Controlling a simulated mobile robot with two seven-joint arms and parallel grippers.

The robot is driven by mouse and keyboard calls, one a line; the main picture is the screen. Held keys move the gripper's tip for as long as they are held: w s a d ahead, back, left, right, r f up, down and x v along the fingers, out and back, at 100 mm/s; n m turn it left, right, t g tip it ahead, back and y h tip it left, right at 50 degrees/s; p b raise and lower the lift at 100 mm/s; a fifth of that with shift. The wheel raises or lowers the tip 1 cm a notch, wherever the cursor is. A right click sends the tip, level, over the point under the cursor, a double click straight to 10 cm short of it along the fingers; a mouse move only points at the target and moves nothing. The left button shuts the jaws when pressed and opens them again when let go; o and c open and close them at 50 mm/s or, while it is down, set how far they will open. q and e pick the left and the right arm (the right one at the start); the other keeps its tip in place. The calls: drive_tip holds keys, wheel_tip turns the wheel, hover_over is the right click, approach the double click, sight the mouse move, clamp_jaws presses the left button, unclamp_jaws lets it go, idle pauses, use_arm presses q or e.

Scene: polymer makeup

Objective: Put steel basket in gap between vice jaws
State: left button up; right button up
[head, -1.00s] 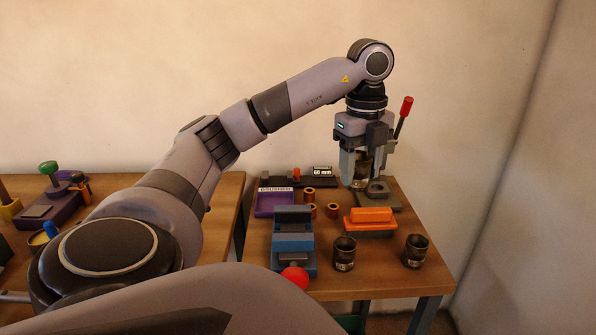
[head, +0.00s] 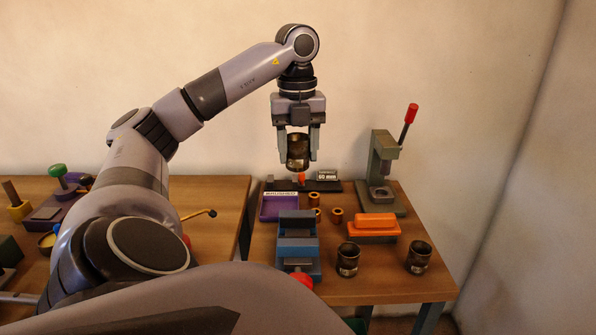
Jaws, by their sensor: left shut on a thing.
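My left gripper (head: 298,158) is shut on a dark steel basket (head: 298,147), a round cup-like thing, held upright in the air above the back of the right-hand table. The blue vice (head: 298,247) with a red ball handle (head: 302,279) stands on the table's front left part, lower than and in front of the held basket. Its grey far jaw (head: 296,219) shows; the width of the gap between its jaws is hard to tell from here. Two similar steel baskets stand on the table, one right of the vice (head: 347,259), one near the right edge (head: 419,257). My right gripper is out of view.
A grey press (head: 385,170) with a red-tipped lever stands at the back right. An orange-topped block (head: 374,225), several small copper rings (head: 337,215) and a purple tray (head: 279,207) lie around the vice. A second table (head: 215,200) with tools is at the left.

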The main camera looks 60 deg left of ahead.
use_arm(q)
wheel_tip(320, 180, down, 14)
drive_tip(key=b, duration=0.9)
drive_tip(key=shift+b, duration=0.35)
wheel_tip(320, 180, down, 3)
drive_tip(key=shift+f+b, duration=0.2)
drive_tip(key=shift+b, duration=0.4)
drive_tip(key=shift+f, duration=0.4)
drive_tip(key=shift+f, duration=0.1)
drive_tip(key=shift+f, duration=0.15)
drive_tip(key=o, duration=1.1)
